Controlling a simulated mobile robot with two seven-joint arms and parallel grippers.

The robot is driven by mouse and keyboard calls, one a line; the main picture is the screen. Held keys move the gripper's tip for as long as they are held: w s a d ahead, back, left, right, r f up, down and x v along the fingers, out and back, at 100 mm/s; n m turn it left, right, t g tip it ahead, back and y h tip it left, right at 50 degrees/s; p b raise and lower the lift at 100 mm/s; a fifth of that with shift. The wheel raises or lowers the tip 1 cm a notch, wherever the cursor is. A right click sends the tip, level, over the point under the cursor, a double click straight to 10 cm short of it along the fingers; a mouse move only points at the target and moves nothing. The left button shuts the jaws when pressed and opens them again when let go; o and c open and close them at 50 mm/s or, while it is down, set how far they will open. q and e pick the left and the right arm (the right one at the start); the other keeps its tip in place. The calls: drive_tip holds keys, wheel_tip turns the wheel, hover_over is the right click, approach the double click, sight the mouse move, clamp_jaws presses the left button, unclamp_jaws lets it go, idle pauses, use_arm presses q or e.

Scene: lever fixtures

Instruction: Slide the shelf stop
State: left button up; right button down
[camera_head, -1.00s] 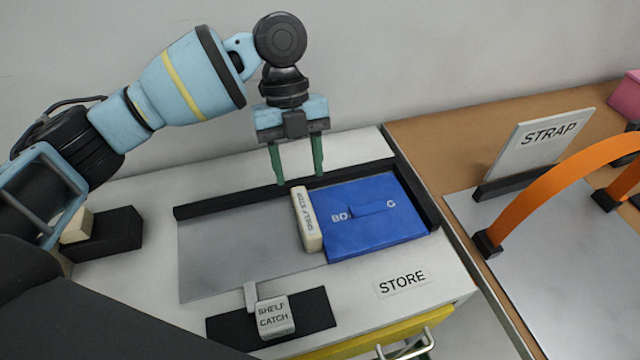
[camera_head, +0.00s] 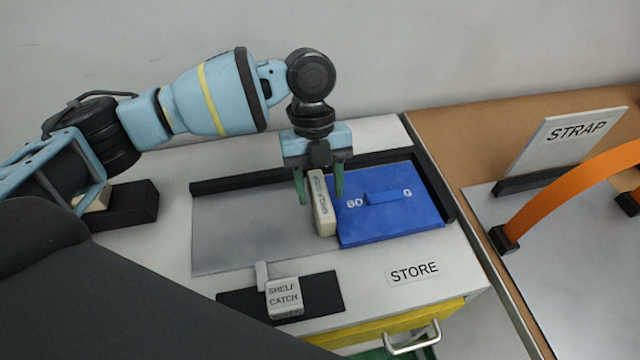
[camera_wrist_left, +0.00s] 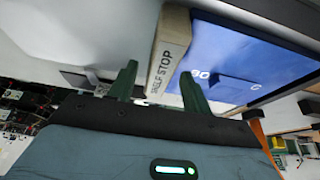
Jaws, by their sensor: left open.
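The shelf stop (camera_head: 322,207) is a cream block with printed lettering. It stands at the left edge of the blue box (camera_head: 385,212) on the grey plate (camera_head: 240,235). My left gripper (camera_head: 319,194) is open, pointing down, with one green finger on each side of the shelf stop's far end. In the left wrist view the shelf stop (camera_wrist_left: 171,50) shows between the two fingers (camera_wrist_left: 158,85), with its lettering readable. I cannot tell whether either finger touches it. My right gripper is not in view.
The shelf catch (camera_head: 283,296) sits on a black base in front of the plate. A dark rail (camera_head: 235,183) runs along the back. A STORE label (camera_head: 414,272) and a yellow drawer (camera_head: 390,328) are at the front. An orange strap (camera_head: 570,190) arches at the right.

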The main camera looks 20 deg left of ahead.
use_arm(q)
drive_tip(key=shift+f, duration=0.1)
clamp_jaws()
idle(0.3)
drive_tip(key=shift+s, duration=0.1)
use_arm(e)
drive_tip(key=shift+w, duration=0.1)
